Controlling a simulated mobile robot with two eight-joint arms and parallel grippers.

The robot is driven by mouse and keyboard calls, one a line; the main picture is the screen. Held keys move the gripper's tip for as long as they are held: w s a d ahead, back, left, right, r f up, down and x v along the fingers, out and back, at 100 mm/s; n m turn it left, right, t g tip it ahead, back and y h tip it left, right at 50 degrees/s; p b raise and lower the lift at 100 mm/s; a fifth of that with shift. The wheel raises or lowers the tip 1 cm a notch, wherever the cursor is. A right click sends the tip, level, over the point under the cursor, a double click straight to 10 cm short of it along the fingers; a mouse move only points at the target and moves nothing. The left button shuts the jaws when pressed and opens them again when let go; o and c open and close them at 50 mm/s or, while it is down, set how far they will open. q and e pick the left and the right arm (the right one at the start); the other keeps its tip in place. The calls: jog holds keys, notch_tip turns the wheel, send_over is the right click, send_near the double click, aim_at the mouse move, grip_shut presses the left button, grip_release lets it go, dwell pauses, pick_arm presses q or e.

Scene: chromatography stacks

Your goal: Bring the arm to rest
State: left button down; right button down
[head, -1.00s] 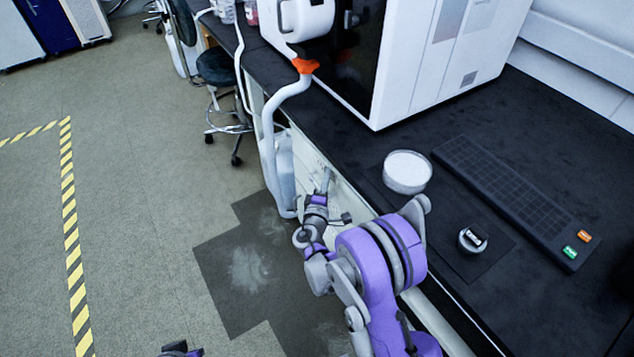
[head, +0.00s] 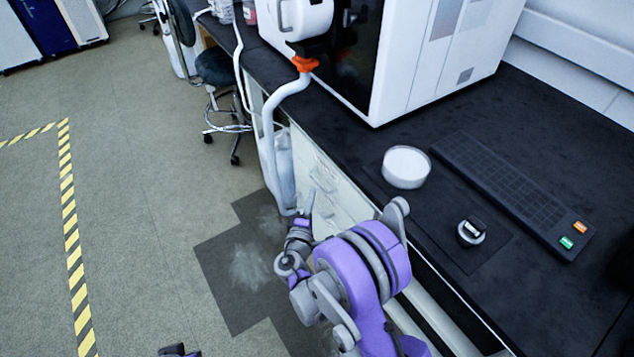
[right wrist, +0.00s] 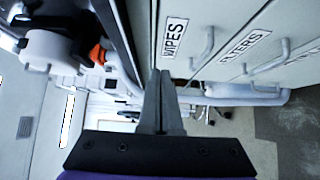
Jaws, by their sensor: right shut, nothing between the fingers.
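My right arm, purple and grey, reaches up from the bottom of the head view, beside the front of the black bench. Its gripper (head: 307,207) is over the floor side of the bench, in front of the white drawers. In the right wrist view the right gripper (right wrist: 161,75) has its fingers together with nothing between them. Only a small dark and purple piece of my left arm shows at the bottom edge of the head view; its gripper is out of view.
The black bench (head: 480,165) carries a white round dish (head: 406,167), a dark keypad tray (head: 505,190), a small round object (head: 471,231) and a white machine (head: 420,70). Labelled drawers (right wrist: 225,40) are close beside the gripper. A stool (head: 219,80) stands farther back. Floor on the left is clear.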

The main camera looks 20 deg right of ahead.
jog(key=shift+v, duration=1.8)
pick_arm(q)
jog(key=shift+s, duration=0.1)
